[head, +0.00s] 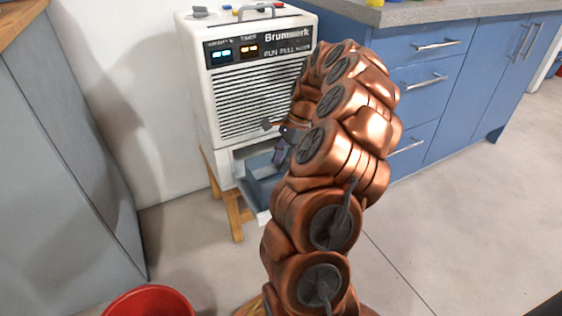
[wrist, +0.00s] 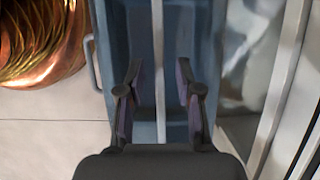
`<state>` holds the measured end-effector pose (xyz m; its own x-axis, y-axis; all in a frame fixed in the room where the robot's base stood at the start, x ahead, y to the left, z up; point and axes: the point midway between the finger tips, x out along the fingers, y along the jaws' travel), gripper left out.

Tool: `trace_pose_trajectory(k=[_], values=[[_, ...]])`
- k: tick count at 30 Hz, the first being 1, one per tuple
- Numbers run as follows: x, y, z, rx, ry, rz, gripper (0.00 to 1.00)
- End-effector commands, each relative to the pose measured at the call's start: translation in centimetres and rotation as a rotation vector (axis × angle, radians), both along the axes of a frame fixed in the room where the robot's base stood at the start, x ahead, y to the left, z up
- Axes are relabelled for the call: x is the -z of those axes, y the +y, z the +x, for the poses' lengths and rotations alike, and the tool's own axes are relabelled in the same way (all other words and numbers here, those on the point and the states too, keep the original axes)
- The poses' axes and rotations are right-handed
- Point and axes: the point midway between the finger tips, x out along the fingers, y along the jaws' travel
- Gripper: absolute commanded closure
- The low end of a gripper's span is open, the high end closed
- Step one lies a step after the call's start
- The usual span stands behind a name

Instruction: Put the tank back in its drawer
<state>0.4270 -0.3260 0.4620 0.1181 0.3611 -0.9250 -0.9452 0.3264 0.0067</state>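The blue-grey tank (head: 258,168) is at the low front opening of a white dehumidifier (head: 255,95) in the head view, sticking out of it. My arm hides its right part. In the wrist view the tank (wrist: 180,25) lies below my gripper, with a pale strip (wrist: 157,60) running along its middle. The white drawer (head: 263,216) shows only as an edge at the tank's front. My gripper (wrist: 158,95) is over the tank, its two dark fingers apart on either side of the strip. I see no contact. In the head view my gripper (head: 283,147) is partly hidden.
The dehumidifier stands on a wooden stand (head: 235,215). Blue cabinets (head: 430,90) are at the right, a grey cabinet (head: 60,150) at the left. A red bucket (head: 150,301) is at the lower left. The floor at the right is clear.

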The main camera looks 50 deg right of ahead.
Motion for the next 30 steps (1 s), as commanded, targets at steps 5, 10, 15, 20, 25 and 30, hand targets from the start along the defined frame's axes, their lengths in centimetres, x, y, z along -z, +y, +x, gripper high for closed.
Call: trace_pose_trajectory(k=[5,10,15,20,25,30], values=[[-3.1,-1.2,-0.3,0.003,-0.003,-0.003,0.65],[-6.2,-2.4,-0.7,0.003,-0.001,-0.004,0.65],[-8.7,-3.4,-1.0,0.003,-0.001,-0.003,0.65],[-10.1,-3.9,-1.3,0.001,0.001,-0.001,0.65],[-10.7,-4.2,-1.3,0.001,0.000,-0.002,0.65],[-10.9,-3.7,-1.1,-0.018,-0.005,-0.003,0.65]])
